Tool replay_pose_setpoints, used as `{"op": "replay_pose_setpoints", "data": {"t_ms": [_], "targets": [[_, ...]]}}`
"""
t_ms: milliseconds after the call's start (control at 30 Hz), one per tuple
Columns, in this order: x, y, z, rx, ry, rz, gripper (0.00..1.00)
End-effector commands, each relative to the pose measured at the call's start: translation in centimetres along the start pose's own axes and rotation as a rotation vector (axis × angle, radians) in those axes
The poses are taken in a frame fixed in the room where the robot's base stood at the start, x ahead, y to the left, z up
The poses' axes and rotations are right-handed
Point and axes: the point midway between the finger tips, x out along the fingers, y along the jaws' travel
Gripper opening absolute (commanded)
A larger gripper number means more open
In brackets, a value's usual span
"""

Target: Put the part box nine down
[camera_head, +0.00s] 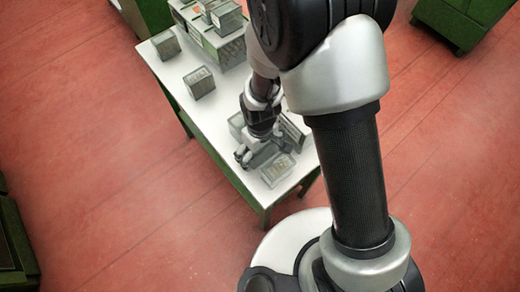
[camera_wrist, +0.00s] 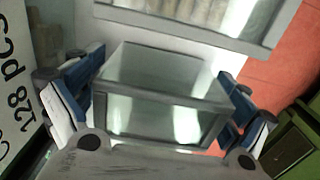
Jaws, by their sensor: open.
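A clear, grey-edged part box (camera_wrist: 165,120) stands between the two fingers of my gripper (camera_wrist: 158,105) in the wrist view. The fingers are open, one on each side of it; I cannot tell whether they touch it. No number shows on it. In the head view my gripper (camera_head: 259,153) is low over the near end of the white table (camera_head: 218,118). A similar box (camera_head: 278,170) lies at the near edge there, and another (camera_head: 292,132) stands behind the gripper. I cannot tell which is box nine.
Another clear box (camera_wrist: 205,18) is close above the held-between box in the wrist view. A label reading 128 pcs (camera_wrist: 15,100) is at the left. Two boxes (camera_head: 199,83) (camera_head: 166,45) and stacked boxes (camera_head: 215,40) stand farther back. The table's left middle is clear.

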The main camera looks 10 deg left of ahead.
Motion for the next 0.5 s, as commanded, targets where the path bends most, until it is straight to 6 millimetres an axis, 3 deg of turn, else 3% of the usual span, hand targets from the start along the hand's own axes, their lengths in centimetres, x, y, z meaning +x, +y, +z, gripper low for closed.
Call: {"op": "replay_pose_setpoints", "data": {"t_ms": [267,500], "targets": [[-0.4,0.0,0.0,0.0,0.0,0.0,0.95],[-4.5,0.0,-0.1,0.0,0.004,0.001,0.95]]}}
